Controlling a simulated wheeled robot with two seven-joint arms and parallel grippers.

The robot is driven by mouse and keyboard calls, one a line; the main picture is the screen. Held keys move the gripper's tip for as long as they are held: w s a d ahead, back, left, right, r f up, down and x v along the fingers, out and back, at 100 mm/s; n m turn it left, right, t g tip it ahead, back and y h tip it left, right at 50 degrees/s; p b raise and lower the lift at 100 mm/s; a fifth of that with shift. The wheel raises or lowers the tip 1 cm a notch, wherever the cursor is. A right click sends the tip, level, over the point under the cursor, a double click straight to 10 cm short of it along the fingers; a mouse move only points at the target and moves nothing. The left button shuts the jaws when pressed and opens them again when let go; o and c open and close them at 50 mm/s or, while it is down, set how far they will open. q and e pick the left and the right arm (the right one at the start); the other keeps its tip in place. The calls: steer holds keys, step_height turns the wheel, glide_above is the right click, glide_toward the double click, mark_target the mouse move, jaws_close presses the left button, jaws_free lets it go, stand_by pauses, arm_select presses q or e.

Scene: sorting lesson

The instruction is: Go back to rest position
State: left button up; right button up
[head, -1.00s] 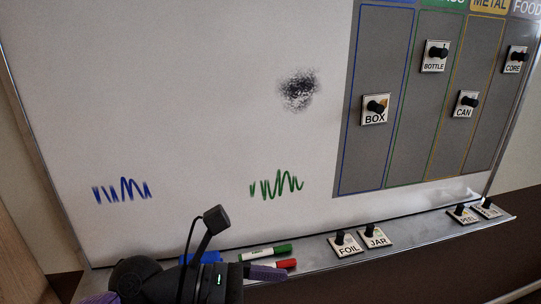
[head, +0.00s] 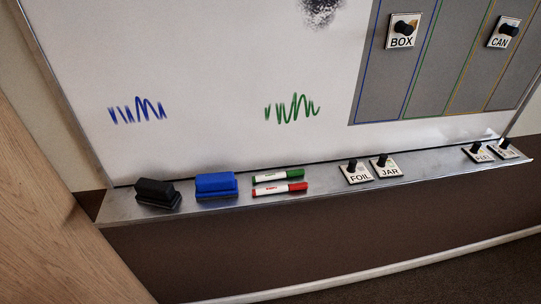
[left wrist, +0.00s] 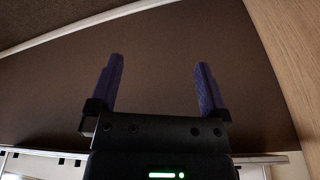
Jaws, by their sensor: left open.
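My left gripper (left wrist: 158,88) shows in the left wrist view with its two purple fingers wide apart and nothing between them. Behind it is a plain brown wall surface. Neither gripper shows in the head view. In the head view the whiteboard (head: 215,60) carries a blue scribble (head: 137,110), a green scribble (head: 292,108) and a dark smudge (head: 321,10). The ledge (head: 225,206) below it holds a black eraser (head: 157,193), a blue eraser (head: 216,185), a green marker (head: 278,175) and a red marker (head: 279,189).
FOIL (head: 359,177) and JAR (head: 389,171) tiles stand on the ledge, with two more tiles (head: 477,155) at its right end. BOX (head: 401,41) and CAN (head: 499,43) tiles are on the grey columns. A wooden panel (head: 50,200) fills the lower left.

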arm_select(q)
steer(key=s+f+g, duration=0.1)
steer(key=s+f, duration=0.3)
steer(key=f, duration=0.9)
steer(key=s+a+f+g+b, duration=0.1)
steer(key=s+a+f, duration=0.2)
steer(key=s+f, duration=0.7)
steer(key=shift+s+m, duration=0.3)
steer(key=shift+s, duration=0.35)
